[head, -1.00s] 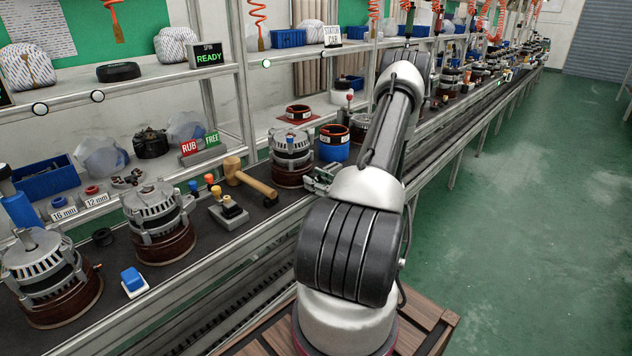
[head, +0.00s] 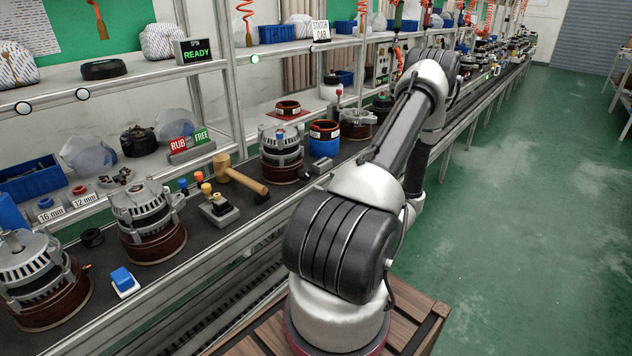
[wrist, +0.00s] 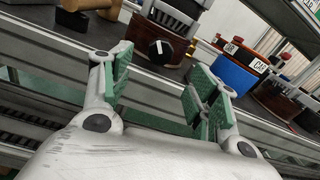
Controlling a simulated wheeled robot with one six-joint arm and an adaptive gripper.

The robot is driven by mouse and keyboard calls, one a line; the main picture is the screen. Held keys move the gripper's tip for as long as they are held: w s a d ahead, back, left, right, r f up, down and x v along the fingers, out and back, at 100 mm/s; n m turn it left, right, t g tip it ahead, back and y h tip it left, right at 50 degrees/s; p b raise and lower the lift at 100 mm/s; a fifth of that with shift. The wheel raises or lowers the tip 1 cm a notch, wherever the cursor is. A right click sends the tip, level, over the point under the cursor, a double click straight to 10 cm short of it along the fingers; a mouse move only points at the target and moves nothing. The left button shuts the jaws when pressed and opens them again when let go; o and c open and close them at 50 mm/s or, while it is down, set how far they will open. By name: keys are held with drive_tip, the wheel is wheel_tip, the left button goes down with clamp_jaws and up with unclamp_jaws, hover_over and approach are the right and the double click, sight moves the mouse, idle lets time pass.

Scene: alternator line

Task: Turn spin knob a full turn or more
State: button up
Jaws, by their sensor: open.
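A round black knob with a white line (wrist: 158,46) sits on the dark red-brown base of an alternator in the wrist view. I take it to be the spin knob. In the head view my gripper is hidden behind my arm.
A small sign (head: 194,50) reads "SPIN READY". A wooden mallet (head: 238,175) lies left of the alternator, beside a small block with knobs (head: 218,209). A blue-based part with a copper-coloured ring (head: 324,145) stands close on its right. The bench edge rail (wrist: 60,62) runs below the knob.

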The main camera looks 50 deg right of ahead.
sight(308, 176)
drive_tip(key=shift+s, duration=1.2)
drive_tip(key=w+m, duration=0.1)
drive_tip(key=w, duration=0.3)
drive_tip(key=w+m, duration=0.1)
drive_tip(key=w, duration=0.3)
drive_tip(key=w+m, duration=0.1)
drive_tip(key=w, duration=0.3)
drive_tip(key=shift+w+a+r+m, duration=0.2)
drive_tip(key=shift+w+a+m, duration=0.1)
drive_tip(key=shift+m, duration=0.1)
